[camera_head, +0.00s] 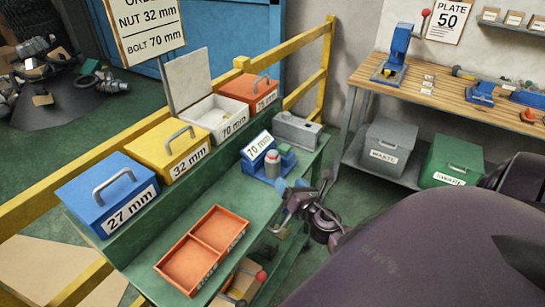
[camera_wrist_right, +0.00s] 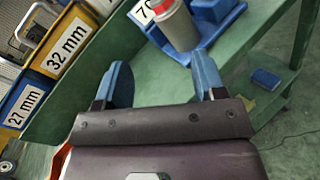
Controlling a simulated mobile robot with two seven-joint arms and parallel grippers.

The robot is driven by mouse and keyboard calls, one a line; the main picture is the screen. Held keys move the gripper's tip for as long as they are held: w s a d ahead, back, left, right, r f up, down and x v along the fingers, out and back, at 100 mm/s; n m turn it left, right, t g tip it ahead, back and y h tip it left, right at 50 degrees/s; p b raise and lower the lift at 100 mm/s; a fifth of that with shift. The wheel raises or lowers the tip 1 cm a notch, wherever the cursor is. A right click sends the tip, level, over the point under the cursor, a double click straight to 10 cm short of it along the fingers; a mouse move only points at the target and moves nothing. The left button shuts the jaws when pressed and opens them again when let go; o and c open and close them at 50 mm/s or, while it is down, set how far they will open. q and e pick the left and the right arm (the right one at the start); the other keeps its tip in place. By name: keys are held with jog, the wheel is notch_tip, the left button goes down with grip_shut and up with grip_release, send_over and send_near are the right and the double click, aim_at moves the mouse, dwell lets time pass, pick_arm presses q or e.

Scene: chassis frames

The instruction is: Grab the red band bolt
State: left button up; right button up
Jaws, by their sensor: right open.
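A grey cylindrical bolt with a red band (camera_wrist_right: 178,28) stands in the right wrist view, cut off by the top edge. In the head view a grey cylinder (camera_head: 272,166) stands at the blue fixture (camera_head: 254,170) with the 70 mm sign; its band is not clear there. My right gripper (camera_head: 293,186) is at the green bench's right edge, just in front of the fixture. Its blue fingers (camera_wrist_right: 163,82) are apart with nothing between them, and the bolt is beyond them. My left gripper is not in view.
Blue 27 mm (camera_head: 90,207), yellow 32 mm (camera_head: 160,158), open white 70 mm (camera_head: 205,105) and orange (camera_head: 243,90) boxes line the bench's back. An orange two-part tray (camera_head: 190,262) lies in front. A grey box (camera_head: 297,131) stands beyond the fixture.

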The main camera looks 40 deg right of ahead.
aim_at(276, 156)
jog(key=shift+w+d+r+n+t, duration=0.2)
jog(key=shift+w+d+n, duration=0.6)
jog(key=shift+w, duration=1.25)
jog(key=shift+w+d+r+n, duration=0.25)
jog(key=shift+w+d+n, duration=0.55)
jog(key=shift+w, duration=1.25)
jog(key=shift+w+d+r+n+t, duration=0.2)
jog(key=shift+w+d+n, duration=0.6)
jog(key=shift+w, duration=1.25)
jog(key=shift+a, duration=0.1)
jog(key=c, duration=0.6)
jog(key=shift+r, duration=0.1)
grip_shut()
